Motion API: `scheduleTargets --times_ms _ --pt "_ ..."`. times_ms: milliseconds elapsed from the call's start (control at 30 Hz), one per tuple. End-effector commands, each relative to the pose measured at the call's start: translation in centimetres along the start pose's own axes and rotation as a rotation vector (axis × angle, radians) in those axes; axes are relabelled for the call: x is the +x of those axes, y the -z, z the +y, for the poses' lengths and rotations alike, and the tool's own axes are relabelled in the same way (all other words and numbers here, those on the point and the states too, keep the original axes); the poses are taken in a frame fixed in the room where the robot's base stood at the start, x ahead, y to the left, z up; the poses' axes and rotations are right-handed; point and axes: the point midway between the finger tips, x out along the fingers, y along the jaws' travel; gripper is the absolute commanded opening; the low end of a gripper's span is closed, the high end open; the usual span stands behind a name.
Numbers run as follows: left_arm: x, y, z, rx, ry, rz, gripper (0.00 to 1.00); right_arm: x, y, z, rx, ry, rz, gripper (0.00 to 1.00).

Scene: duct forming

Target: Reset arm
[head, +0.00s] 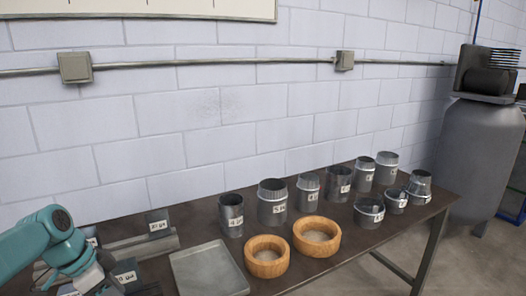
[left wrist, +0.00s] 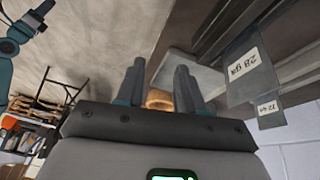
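My left arm comes in from the left in the head view, and its gripper (head: 97,283) is low at the left end of the table, partly cut off by the frame edge. In the left wrist view my left gripper (left wrist: 160,88) shows two fingers apart with nothing held between them. A wooden ring-shaped bowl (left wrist: 159,99) shows beyond the fingers, at a distance. My right gripper is not seen clearly; a teal arm part shows at the upper left of the left wrist view.
The dark table (head: 345,245) holds a grey tray (head: 208,269), two wooden bowls (head: 267,257) (head: 317,236), and several labelled metal duct pieces (head: 272,203). Labelled sheet-metal pieces (head: 157,220) stand near my left gripper. A grey tank (head: 478,150) stands beyond the right end.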

Motion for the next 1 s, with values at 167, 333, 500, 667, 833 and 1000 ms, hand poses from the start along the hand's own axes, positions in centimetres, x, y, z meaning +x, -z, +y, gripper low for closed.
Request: scheduleTargets --times_ms 167,333,500,667,833,1000 --pt "7.5 0.0 0.6 -0.128 -0.022 -0.019 0.37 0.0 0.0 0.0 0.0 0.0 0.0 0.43" --pt "17.8 -1.1 3.6 -0.323 -0.043 -0.049 0.37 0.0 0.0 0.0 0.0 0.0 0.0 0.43" --pt "29.2 -4.5 11.4 -0.595 -0.057 -0.092 0.37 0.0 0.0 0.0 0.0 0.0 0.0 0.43" --pt "35.0 -8.5 20.3 -0.834 -0.061 -0.125 0.37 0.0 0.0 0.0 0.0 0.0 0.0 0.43" --pt "36.3 -11.3 26.1 -0.996 -0.057 -0.138 0.37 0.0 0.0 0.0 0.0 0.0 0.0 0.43" --pt "36.3 -11.9 27.4 -1.041 -0.053 -0.135 0.37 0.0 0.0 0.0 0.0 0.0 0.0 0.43"
